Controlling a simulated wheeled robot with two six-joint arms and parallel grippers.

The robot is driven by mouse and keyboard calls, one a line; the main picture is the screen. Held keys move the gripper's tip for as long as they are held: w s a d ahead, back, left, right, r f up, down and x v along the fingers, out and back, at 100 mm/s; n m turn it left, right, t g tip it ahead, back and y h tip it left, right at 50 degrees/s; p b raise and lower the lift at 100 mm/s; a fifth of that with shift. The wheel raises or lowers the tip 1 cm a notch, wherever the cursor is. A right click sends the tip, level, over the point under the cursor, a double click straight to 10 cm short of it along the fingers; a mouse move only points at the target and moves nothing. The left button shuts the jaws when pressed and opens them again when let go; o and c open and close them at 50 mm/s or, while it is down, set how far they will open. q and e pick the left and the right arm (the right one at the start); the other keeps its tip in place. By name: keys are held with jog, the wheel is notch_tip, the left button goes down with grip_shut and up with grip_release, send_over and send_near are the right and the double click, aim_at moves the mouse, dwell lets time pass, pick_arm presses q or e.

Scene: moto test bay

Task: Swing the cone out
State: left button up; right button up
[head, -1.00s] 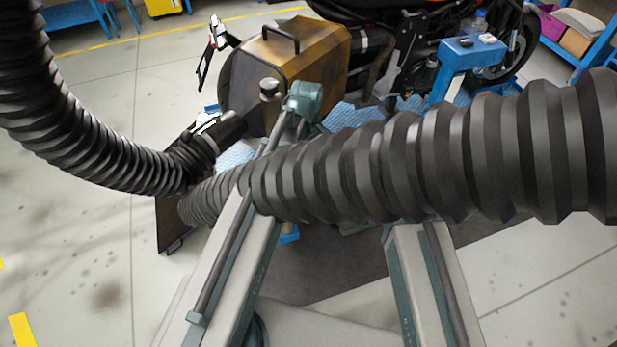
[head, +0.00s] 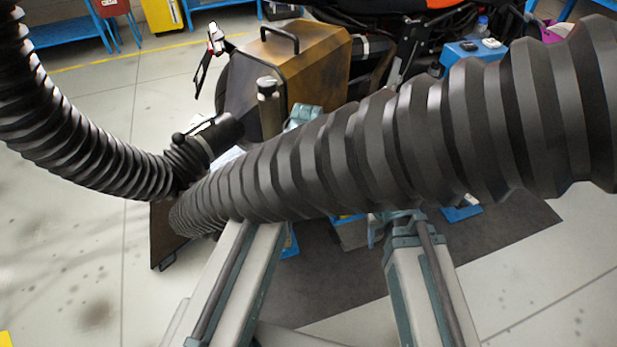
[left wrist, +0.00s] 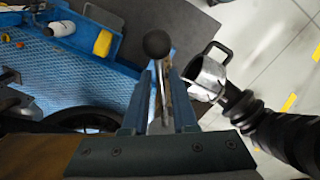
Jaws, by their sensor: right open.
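The metal cone (left wrist: 207,78) shows in the left wrist view, right of my left fingers, with a loop handle on its rim and black hose behind it. In the head view only a bright sliver of the cone (head: 203,125) shows, beside the hose end at left. A ball-topped lever (left wrist: 157,46) rises between my left gripper (left wrist: 160,80) fingers; whether they press on it is unclear.
The ribbed black hose (head: 400,150) crosses the head view in front of both arms; another stretch curves down at left. A brown box (head: 315,65) with a handle stands by the motorcycle (head: 400,30). A dark mat (head: 480,240) lies underneath. Open floor is at left.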

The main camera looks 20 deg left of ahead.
pick_arm(q)
grip_shut()
dwell(1.1)
